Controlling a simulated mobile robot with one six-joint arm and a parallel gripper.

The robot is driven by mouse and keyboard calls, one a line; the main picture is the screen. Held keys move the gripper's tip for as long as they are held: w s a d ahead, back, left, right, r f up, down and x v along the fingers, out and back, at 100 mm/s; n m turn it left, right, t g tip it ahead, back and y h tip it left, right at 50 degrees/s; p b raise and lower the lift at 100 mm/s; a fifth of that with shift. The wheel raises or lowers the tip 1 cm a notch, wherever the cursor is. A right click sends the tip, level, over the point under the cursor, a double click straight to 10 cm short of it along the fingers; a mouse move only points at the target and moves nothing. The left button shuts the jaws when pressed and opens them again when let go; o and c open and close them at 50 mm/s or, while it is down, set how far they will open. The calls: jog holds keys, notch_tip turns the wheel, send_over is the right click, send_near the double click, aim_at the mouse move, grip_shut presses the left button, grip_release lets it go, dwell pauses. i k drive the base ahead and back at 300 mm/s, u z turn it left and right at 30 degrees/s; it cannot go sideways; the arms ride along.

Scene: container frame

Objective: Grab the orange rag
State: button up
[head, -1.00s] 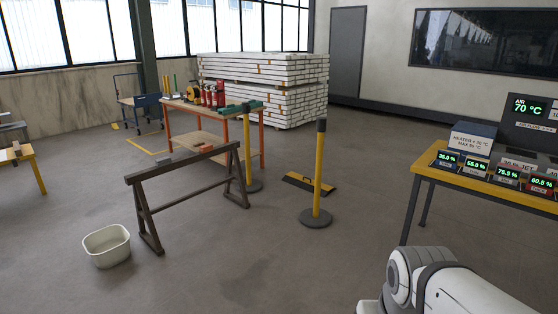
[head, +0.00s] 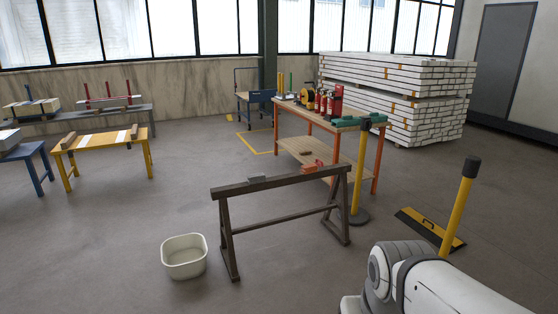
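No orange rag can be made out for certain. A small reddish-orange item (head: 309,169) shows at the right part of the top beam of a dark wooden sawhorse (head: 262,186); it is too small to tell what it is. A small grey item (head: 257,178) lies on the same beam, left of it. My gripper is out of view; only a white and grey link of my arm shows at the lower right.
A cream tub (head: 184,257) stands on the floor left of the sawhorse. Behind are an orange-legged workbench (head: 345,133) with tools, a yellow post (head: 456,208), a black-and-yellow floor plate (head: 430,230) and a yellow table (head: 103,142). The floor at front left is clear.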

aim_at(306, 169)
jog(key=u, duration=0.15)
jog(key=i, duration=1.7)
jog(key=z, duration=0.3)
jog(key=i, duration=1.8)
jog(key=z, duration=0.45)
jog(key=i, duration=1)
jog(key=z, duration=0.3)
